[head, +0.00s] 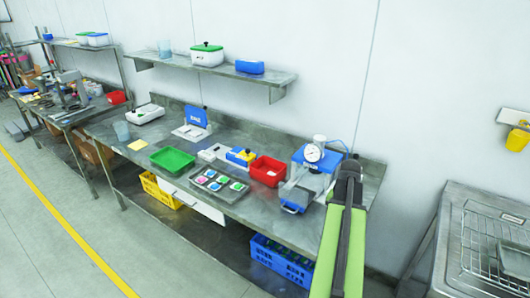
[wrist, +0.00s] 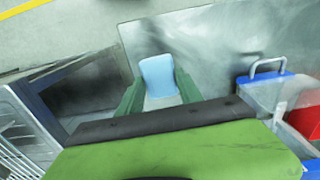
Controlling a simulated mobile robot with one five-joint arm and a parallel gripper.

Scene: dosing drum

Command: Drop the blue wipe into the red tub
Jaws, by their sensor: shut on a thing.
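A light blue wipe (wrist: 158,72) stands out between the green fingers of my gripper (wrist: 160,92) in the wrist view. The gripper is shut on it. The wipe is over or near the grey bench; its height above it is unclear. The red tub (head: 268,171) sits on the bench in the head view, left of my arm, with something pale inside. A red part, likely the same tub, shows at the right edge of the wrist view (wrist: 306,122). In the head view my arm is at the right, and the wipe cannot be made out.
A blue-and-grey device with a gauge (head: 313,154) stands between the red tub and my arm. Left of the tub are a blue-and-yellow item (head: 240,156), a tray of coloured packets (head: 218,197) and a green tray (head: 172,159). A shelf (head: 210,66) hangs above.

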